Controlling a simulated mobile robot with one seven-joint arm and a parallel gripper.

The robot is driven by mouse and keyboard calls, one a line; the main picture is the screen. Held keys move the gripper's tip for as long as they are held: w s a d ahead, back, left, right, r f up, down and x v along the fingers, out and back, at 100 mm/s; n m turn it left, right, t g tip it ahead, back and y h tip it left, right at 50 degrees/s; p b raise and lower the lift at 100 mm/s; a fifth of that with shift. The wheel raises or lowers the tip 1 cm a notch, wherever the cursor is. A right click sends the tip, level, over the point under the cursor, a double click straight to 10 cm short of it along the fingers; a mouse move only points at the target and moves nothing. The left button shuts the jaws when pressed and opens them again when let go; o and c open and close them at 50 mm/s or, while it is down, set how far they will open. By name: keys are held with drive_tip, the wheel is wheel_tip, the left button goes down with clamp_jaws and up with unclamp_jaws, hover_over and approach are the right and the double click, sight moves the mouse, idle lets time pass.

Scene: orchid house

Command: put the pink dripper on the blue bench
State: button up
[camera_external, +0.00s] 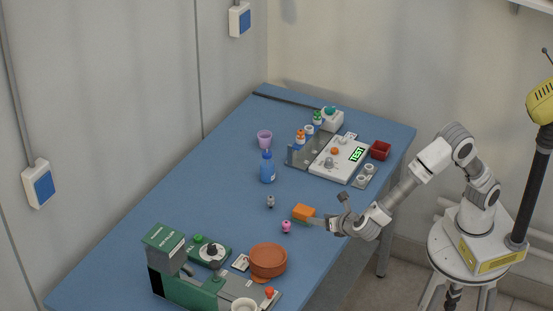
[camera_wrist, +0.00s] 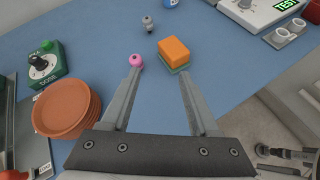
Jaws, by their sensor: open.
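The pink dripper (camera_external: 286,226) is small and seems to stand on the blue bench (camera_external: 205,200), left of my gripper (camera_external: 308,222). In the wrist view the pink dripper (camera_wrist: 136,60) shows just beyond the tip of the left finger, not between the fingers. My gripper (camera_wrist: 159,74) is open with nothing between its fingers, low over the bench. From this view I cannot tell whether the left finger touches the dripper.
An orange block on a green base (camera_wrist: 173,50) lies just ahead of the right finger. A small grey dripper (camera_external: 270,202) stands farther back. Terracotta saucers (camera_external: 268,260) and a green dosing device (camera_external: 209,251) are at front left. A blue bottle (camera_external: 267,168) stands behind.

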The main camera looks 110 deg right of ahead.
drive_tip(key=s+a+r+m+y, duration=0.2)
drive_tip(key=s+m, duration=0.4)
drive_tip(key=s, duration=0.4)
drive_tip(key=s+a+r+m+t+y, duration=0.1)
drive_tip(key=s+r+m+y, duration=0.3)
drive_tip(key=s, duration=0.6)
drive_tip(key=s+a+r+m+t+y, duration=0.1)
drive_tip(key=s+a+r+m+y, duration=0.2)
drive_tip(key=s+m, duration=0.6)
drive_tip(key=shift+s+a+r+y, duration=0.2)
drive_tip(key=shift+s+a+y, duration=0.3)
drive_tip(key=shift+s+y, duration=0.5)
drive_tip(key=shift+w, duration=0.15)
